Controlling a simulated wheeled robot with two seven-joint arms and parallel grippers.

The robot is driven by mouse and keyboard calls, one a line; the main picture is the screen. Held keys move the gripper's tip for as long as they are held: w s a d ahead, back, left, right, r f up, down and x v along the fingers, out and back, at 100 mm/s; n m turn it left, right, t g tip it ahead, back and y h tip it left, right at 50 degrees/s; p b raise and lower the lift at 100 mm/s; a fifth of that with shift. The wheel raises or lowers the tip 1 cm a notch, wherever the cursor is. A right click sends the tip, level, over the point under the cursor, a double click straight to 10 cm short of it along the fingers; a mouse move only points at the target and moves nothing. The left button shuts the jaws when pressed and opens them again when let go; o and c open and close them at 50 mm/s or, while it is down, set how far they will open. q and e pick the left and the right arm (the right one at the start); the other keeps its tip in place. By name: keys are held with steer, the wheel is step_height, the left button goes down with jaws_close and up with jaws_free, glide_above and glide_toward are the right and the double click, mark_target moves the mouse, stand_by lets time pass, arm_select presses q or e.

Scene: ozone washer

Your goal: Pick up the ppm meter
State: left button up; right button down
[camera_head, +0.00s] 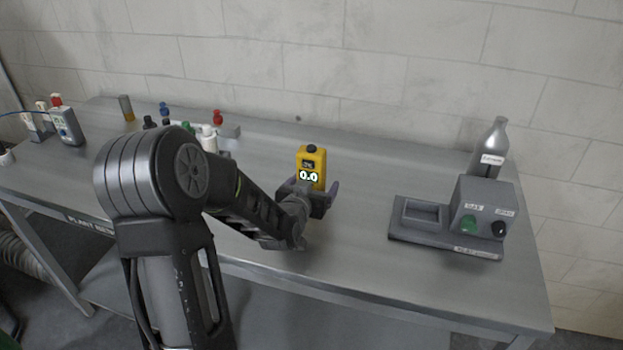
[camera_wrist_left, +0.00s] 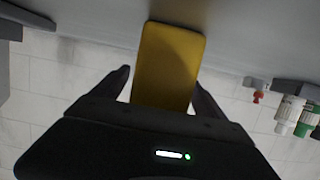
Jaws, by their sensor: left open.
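The ppm meter (camera_head: 311,165) is a yellow handheld box with a dark knob on top and a lit display reading 0.0. It stands upright on the grey table in the head view. My left gripper (camera_head: 314,193) is open in front of it, with a finger on either side of its lower part. In the left wrist view the yellow meter (camera_wrist_left: 168,66) lies between the two spread fingertips (camera_wrist_left: 160,88), with a visible gap at its left side; contact on the right side is hard to tell. My right gripper is not in view.
A grey device (camera_head: 482,217) with green and black knobs sits at the right, a grey bottle (camera_head: 492,148) behind it. Small bottles and a rack (camera_head: 230,131) stand behind my left arm. The table (camera_head: 370,235) is clear between meter and device.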

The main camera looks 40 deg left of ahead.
arm_select(q)
steer(key=shift+w+a, duration=0.1)
steer(key=shift+w, duration=0.1)
steer(key=shift+c, duration=0.2)
steer(key=c, duration=1.6)
